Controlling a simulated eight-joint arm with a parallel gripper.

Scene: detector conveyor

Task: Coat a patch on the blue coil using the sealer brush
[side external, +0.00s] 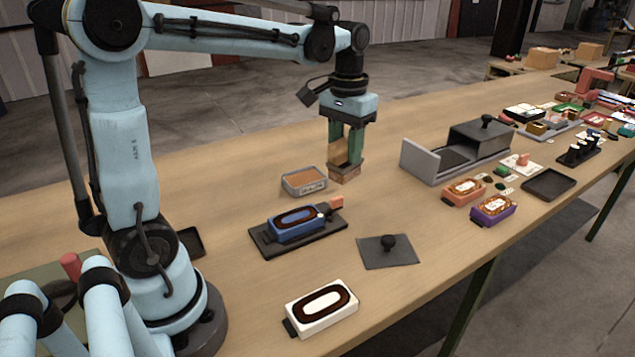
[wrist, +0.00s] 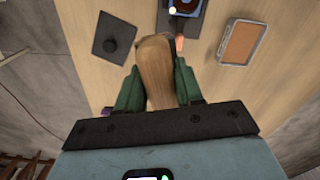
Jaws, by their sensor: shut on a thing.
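My gripper (side external: 346,150) has green fingers shut on the wooden sealer brush (side external: 344,174), and its broad wooden body also shows in the wrist view (wrist: 155,68). The brush hangs just right of and behind a grey-rimmed tray with an orange-brown filling (side external: 304,182); I cannot tell whether its lower end touches the table.
A dark square plate with a knob (side external: 388,251) lies right of the blue coil. A white coil (side external: 322,311) is near the front edge. A grey box-like fixture (side external: 480,142) and orange (side external: 463,192) and purple (side external: 492,210) coils stand to the right.

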